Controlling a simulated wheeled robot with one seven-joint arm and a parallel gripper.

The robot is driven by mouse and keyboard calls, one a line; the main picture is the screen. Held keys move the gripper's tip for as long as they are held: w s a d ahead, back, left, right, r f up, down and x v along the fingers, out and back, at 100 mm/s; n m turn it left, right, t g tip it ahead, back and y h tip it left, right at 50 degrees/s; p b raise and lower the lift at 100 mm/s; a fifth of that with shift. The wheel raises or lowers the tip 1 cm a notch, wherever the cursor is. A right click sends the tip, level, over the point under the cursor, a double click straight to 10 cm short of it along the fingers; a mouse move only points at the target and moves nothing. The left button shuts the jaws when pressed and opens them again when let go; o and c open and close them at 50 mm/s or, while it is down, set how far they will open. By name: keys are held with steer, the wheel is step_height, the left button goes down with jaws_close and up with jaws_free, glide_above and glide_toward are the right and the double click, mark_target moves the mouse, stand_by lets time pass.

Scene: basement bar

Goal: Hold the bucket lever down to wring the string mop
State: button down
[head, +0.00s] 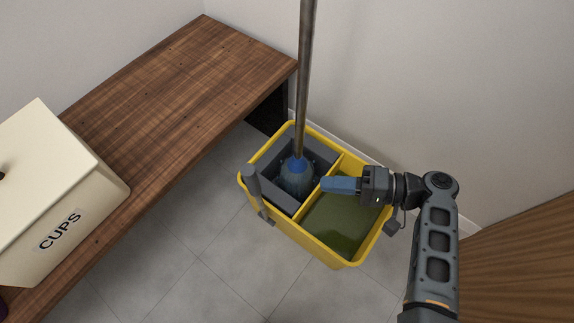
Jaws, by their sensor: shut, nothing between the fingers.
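A yellow mop bucket (332,261) stands on the floor, split by a divider into two compartments. The right compartment holds murky green water (338,226). The left compartment holds a grey wringer (272,189). The string mop (296,177) sits in the wringer, its strings bluish and its pole (304,80) rising upright out of view. The grey lever (254,187) stands up at the bucket's front left side. My gripper (325,184) is shut and empty, above the bucket near the divider, pointing left. It is right of the mop head and apart from the lever.
A wooden bench (185,85) runs along the left, with a cream box labelled CUPS (50,190) on it. A wooden surface (525,260) is at the lower right. White walls close off the back. Tiled floor (215,255) is clear in front of the bucket.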

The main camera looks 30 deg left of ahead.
mark_target(252, 181)
steer(key=w+r, duration=0.1)
steer(key=r+n+g, duration=0.1)
steer(key=r, duration=0.1)
steer(key=w+a+r+g, duration=0.1)
steer(key=shift+w+r+n+y, duration=0.25)
steer(key=shift+w+n+y, duration=0.05)
steer(key=shift+y, duration=0.1)
steer(key=s+d+b+x, duration=0.1)
steer(key=s+b+x, duration=0.1)
steer(key=x, duration=1.1)
steer(key=shift+s+d, duration=0.25)
steer(key=shift+s+f, duration=0.1)
